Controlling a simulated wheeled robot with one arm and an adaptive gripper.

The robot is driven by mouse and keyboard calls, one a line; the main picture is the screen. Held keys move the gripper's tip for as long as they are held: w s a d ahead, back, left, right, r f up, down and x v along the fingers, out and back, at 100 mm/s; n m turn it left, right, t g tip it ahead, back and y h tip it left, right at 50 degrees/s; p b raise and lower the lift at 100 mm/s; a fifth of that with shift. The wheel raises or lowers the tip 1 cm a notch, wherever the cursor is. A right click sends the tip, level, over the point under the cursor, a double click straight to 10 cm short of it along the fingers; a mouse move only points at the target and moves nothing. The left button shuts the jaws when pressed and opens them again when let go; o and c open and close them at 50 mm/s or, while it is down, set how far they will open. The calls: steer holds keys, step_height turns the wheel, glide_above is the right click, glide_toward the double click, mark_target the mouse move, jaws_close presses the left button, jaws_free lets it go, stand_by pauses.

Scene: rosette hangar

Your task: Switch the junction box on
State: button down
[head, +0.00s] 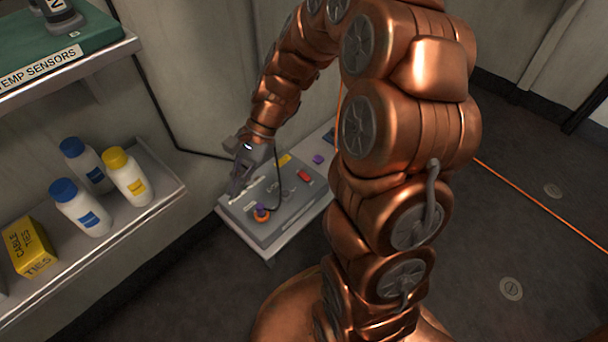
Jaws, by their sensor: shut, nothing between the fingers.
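A grey junction box (275,231) with a flat sloping top lies on a small light shelf (293,236) by the wall, in the middle of the head view. On its top are a round orange and purple knob (261,212) near the front, a red part (304,175) at the right and a yellow patch (285,160) at the back. My gripper (236,190) is shut and empty, pointing down over the left part of the box. Whether its tips touch the box I cannot tell. My gripper and its cable hide part of the top.
A purple piece (318,159) sits behind the red part. At the left, a shelf (160,207) holds white bottles with blue and yellow caps and a yellow cable-ties box (30,247). Dark floor is open at the right.

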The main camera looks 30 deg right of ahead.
steer(key=w+d+f+m+t+y+p, duration=0.1)
steer(key=w+d+f+m+t, duration=0.25)
steer(key=w+d+m, duration=0.3)
steer(key=w+d+f+m+t+y+p, duration=0.1)
steer(key=w+d+f+m+t, duration=0.1)
steer(key=w+d+f+m, duration=0.45)
steer(key=w+d+f+m+t+h, duration=0.2)
steer(key=d+f+m+t, duration=0.2)
steer(key=d+f+m, duration=0.6)
steer(key=d+f, duration=0.3)
steer(key=d, duration=0.4)
steer(key=shift+p, duration=0.35)
steer(key=shift+f, duration=0.15)
steer(key=b, duration=0.7)
glide_above(307, 176)
step_height(307, 176, down, 6)
steer(key=shift+s+f, duration=0.15)
steer(key=shift+w+f, duration=0.25)
steer(key=shift+f, duration=0.85)
steer(key=shift+f, duration=0.2)
